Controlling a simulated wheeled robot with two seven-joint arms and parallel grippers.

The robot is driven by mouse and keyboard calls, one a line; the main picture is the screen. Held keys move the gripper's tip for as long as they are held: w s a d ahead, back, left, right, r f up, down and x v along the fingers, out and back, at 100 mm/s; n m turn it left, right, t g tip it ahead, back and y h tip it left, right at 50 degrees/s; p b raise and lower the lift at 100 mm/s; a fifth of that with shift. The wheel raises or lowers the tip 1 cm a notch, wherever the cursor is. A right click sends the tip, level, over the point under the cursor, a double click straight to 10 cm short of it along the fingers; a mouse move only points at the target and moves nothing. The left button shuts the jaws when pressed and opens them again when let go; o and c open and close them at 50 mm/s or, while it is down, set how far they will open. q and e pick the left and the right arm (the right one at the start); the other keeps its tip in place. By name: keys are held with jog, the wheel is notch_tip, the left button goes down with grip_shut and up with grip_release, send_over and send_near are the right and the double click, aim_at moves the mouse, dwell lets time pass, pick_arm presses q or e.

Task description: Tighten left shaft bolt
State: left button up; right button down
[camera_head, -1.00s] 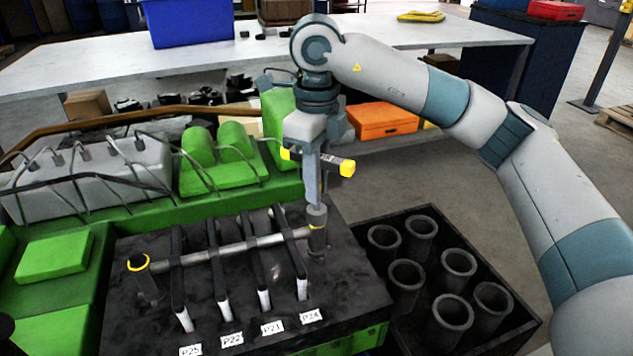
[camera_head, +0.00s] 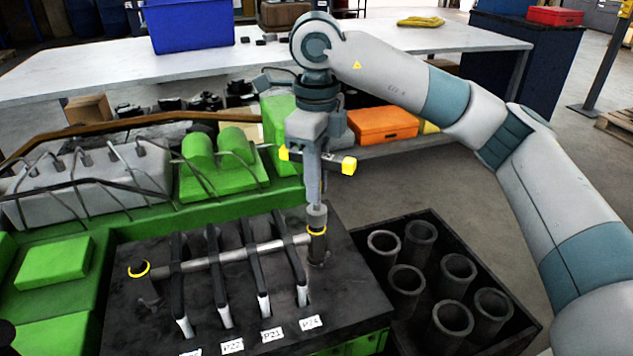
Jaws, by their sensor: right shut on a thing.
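The rocker shaft (camera_head: 233,255) lies across the dark top of the green engine, with several rocker arms along it. The left shaft bolt sits in the yellow-ringed left end support (camera_head: 139,270), with nothing on it. The right end support (camera_head: 317,239) has a yellow ring too. My right gripper (camera_head: 314,165) points down above that right end. It is shut on a tool with yellow ends (camera_head: 348,165), whose grey lower end (camera_head: 317,212) meets the top of the right support. The fingertips are partly hidden by the tool. My left gripper is not in view.
A dark crate (camera_head: 463,233) with several cylinder liners stands right of the engine. Thin pipes (camera_head: 80,175) rise over the grey block at the left. A long table (camera_head: 270,50) with a blue bin (camera_head: 190,22) is behind, an orange case (camera_head: 382,126) below it.

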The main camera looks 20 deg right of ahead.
jog(key=n+b, duration=0.1)
jog(key=n, duration=0.3)
jog(key=shift+f, duration=0.1)
jog(key=n, duration=0.3)
jog(key=shift+b, duration=0.3)
jog(key=n, duration=0.9)
jog(key=shift+b, duration=0.3)
jog(key=n, duration=0.8)
jog(key=shift+n, duration=0.3)
jog(key=n, duration=0.7)
jog(key=shift+n, duration=0.4)
